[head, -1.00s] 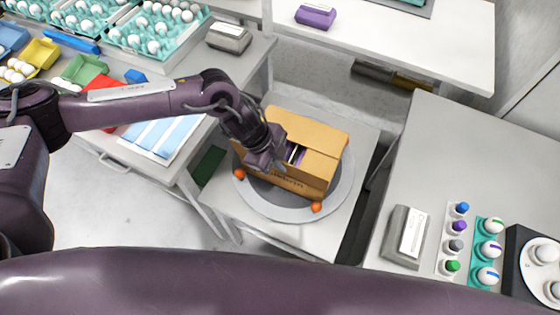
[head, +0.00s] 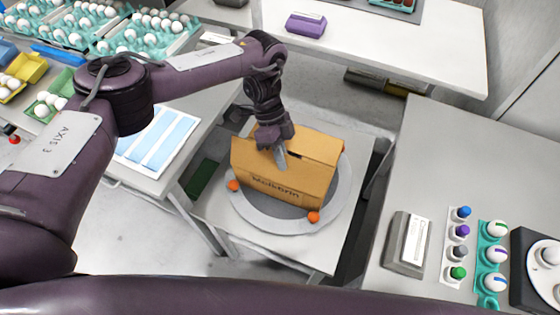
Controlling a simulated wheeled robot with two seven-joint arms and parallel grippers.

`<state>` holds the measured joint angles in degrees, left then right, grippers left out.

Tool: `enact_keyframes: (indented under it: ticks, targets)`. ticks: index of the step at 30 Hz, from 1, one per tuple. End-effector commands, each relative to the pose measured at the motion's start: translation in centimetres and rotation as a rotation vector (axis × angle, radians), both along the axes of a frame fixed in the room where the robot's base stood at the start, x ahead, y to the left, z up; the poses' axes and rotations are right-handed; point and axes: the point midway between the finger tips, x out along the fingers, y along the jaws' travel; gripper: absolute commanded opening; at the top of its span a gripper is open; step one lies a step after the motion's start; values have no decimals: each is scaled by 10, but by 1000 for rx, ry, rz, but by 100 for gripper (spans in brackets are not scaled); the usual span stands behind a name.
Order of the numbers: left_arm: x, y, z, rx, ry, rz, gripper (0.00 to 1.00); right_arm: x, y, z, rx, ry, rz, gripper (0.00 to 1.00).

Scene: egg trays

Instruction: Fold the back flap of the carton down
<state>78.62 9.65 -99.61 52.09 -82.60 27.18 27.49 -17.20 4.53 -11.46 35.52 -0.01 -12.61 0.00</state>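The brown cardboard carton (head: 290,190) sits on a round grey turntable (head: 342,195), with printed lettering on its near side. The right part of its top (head: 318,147) is covered by cardboard, and a small dark gap (head: 295,155) shows near the middle. My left gripper (head: 280,158) points down at the top of the carton, near its left-middle part. Its fingertips look close together, but whether they are open or shut is unclear. The gripper and wrist hide part of the carton's back left. My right gripper is not in view.
Orange balls (head: 313,217) sit at the turntable's near rim. A table with egg trays (head: 140,35) stands at the left. A grey block (head: 408,240) and a panel of coloured knobs (head: 458,243) are on the right table. A purple box (head: 306,25) stands at the back.

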Motion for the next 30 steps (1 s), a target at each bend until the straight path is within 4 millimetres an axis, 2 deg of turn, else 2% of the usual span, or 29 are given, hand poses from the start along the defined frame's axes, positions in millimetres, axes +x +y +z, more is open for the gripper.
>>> enact_keyframes:
  ticks: [24,27,30]
  targets:
    - [5,-2,-2,18,59,-2,0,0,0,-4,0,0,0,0]
    - [5,-2,-2,18,59,-2,16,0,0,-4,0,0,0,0]
    - [5,-2,-2,19,60,-1,25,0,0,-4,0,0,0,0]
